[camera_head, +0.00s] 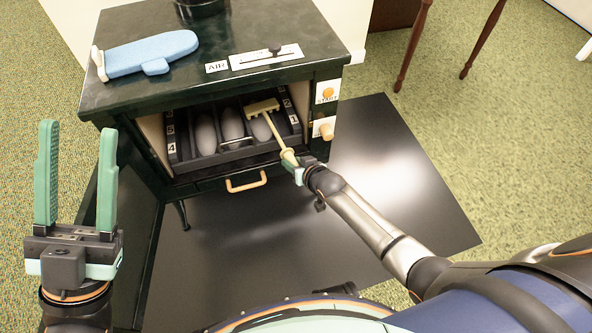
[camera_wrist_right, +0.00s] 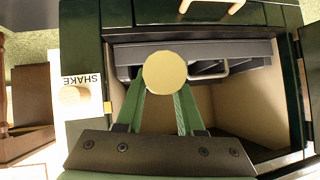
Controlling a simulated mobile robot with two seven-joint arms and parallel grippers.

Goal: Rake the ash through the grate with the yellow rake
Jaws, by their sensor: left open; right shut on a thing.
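The yellow rake (camera_head: 262,107) reaches into the open firebox of a dark green stove. Its toothed head is over the right-hand channel of the grate (camera_head: 174,158); whether it touches the ash is unclear. Grey ash mounds (camera_head: 232,125) lie in the grate's channels. My right gripper (camera_head: 297,167) is shut on the rake handle in front of the firebox's right side. In the right wrist view the handle's round end (camera_wrist_right: 165,72) shows between the green fingers and hides part of the grate. My left gripper (camera_head: 77,132) is open and empty, left of the stove.
A blue mitt (camera_head: 150,55) and an AIR slider (camera_head: 265,56) are on the stove top. An orange START button (camera_head: 328,93) and a SHAKE knob (camera_head: 326,131) are on the right front. A drawer handle (camera_head: 246,182) sticks out below. The dark floor plate (camera_head: 385,165) is clear at right.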

